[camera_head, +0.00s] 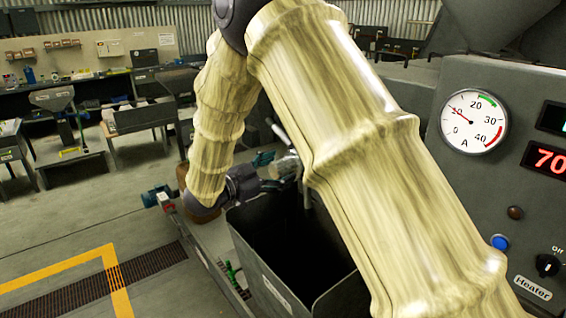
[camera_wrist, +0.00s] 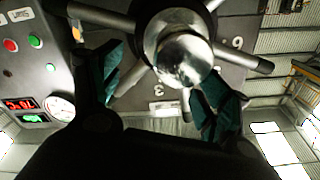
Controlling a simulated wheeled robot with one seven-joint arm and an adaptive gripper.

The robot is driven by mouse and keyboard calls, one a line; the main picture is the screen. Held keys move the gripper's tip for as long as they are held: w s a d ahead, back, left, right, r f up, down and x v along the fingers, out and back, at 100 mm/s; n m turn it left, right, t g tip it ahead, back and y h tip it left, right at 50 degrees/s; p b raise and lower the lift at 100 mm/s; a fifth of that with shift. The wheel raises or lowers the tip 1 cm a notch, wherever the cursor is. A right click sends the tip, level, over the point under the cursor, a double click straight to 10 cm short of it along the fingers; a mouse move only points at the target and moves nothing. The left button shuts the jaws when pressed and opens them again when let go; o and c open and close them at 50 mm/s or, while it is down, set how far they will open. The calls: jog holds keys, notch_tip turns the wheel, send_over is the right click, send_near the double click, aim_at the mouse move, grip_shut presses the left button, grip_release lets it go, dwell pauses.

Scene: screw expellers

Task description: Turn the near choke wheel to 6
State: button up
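In the head view my gripper (camera_head: 263,159) is beside the silver hub (camera_head: 286,166); my arm hides most of the wheel.
A dark open bin (camera_head: 290,250) stands below the wheel. A grey control panel (camera_head: 470,190) with an ammeter (camera_head: 473,121) and a heater knob (camera_head: 548,265) is at the right. Open floor with yellow lines (camera_head: 60,268) lies left.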

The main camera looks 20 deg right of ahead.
aim_at(284, 168)
jog(key=w+d+f, duration=0.1)
jog(key=w+d, duration=0.1)
jog(key=w, duration=0.1)
jog(key=w+f, duration=0.1)
jog(key=shift+w+d+f+p, duration=0.3)
jog(key=shift+w+d+f, duration=0.05)
jog(key=shift+d, duration=0.05)
jog(key=shift+s+a+r, duration=0.1)
jog(key=shift+s+r, duration=0.25)
jog(key=shift+s, duration=0.2)
jog(key=shift+s+a+r, duration=0.1)
jog(key=shift+s+r, duration=0.25)
jog(key=shift+s, duration=0.2)
jog(key=c, duration=0.3)
jog(key=shift+w+f, duration=0.5)
jog(key=shift+w, duration=0.15)
jog(key=c, duration=0.7)
jog(key=shift+s+d+r, duration=0.1)
jog(key=c, duration=0.4)
jog(key=shift+c, duration=0.2)
jog(key=shift+r, duration=0.15)
